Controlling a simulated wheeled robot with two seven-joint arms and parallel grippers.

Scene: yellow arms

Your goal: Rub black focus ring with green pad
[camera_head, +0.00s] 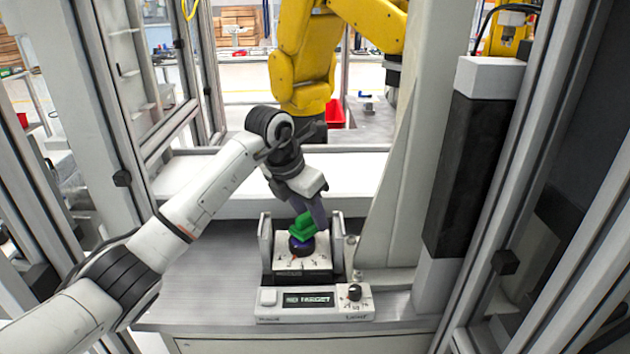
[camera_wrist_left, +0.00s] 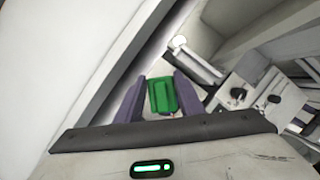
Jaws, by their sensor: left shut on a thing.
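My left gripper (camera_head: 310,217) points down at the bench and is shut on the green pad (camera_head: 301,230). In the left wrist view the green pad (camera_wrist_left: 163,95) sits between the two purple-grey fingers. The black focus ring (camera_head: 302,251) shows just below the pad as a dark round part with a blue top, on a white plate with small markings. The pad and gripper overlap the ring in the head view, so I cannot tell whether the pad touches it. My right gripper is not in view.
The white plate (camera_head: 287,265) sits in a fixture with upright grey sides. In front is a control box (camera_head: 270,314) with a "TARGET" display, a white button and a black knob (camera_head: 354,292). A grey post stands close on the right. Bare bench (camera_head: 205,280) lies left.

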